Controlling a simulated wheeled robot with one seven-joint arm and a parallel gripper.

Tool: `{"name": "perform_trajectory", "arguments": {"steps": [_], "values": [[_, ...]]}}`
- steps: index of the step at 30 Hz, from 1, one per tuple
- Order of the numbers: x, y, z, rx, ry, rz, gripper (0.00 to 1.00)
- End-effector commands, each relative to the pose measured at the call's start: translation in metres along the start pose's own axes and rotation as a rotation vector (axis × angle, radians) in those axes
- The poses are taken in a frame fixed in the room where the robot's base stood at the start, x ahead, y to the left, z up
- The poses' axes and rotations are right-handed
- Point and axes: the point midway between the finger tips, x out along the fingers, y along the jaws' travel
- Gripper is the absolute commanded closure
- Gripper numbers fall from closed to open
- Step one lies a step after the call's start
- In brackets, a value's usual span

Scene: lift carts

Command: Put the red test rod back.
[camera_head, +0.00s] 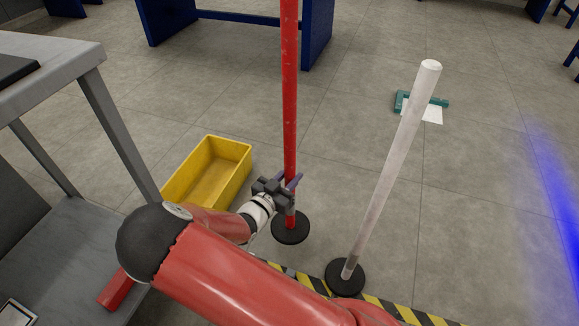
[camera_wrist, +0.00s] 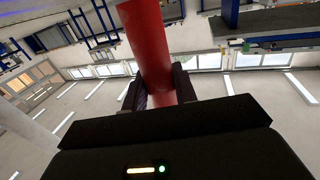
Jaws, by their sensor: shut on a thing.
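The red test rod (camera_head: 290,95) is a tall red pole, roughly upright, running out of the top of the head view. Its lower end appears over a round black base (camera_head: 290,234); whether it rests on the floor there is hard to tell. My gripper (camera_head: 283,188) is shut around the rod low down, a little above the base. In the wrist view the red rod (camera_wrist: 148,45) passes between the two dark fingers (camera_wrist: 160,90) and slants slightly.
A white pole (camera_head: 392,165) on a black disc leans at right. A yellow crate (camera_head: 243,160) is left of the rod. A grey cart (camera_head: 75,55) stands at left. Striped tape (camera_head: 385,305) crosses the floor in front. A teal item with white paper (camera_head: 425,107) lies farther back.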

Motion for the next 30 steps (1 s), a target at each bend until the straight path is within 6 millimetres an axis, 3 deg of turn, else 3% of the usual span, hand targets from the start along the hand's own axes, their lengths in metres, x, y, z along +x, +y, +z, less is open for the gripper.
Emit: {"name": "perform_trajectory", "arguments": {"steps": [6, 14, 21, 30], "values": [[0.001, -0.001, 0.036, 0.0, 0.006, 0.0, 1.0], [0.001, 0.0, 0.05, 0.001, 0.006, 0.0, 1.0], [0.001, 0.0, 0.079, -0.001, 0.007, 0.0, 1.0], [0.001, -0.001, 0.082, 0.002, 0.006, 0.0, 1.0]]}}
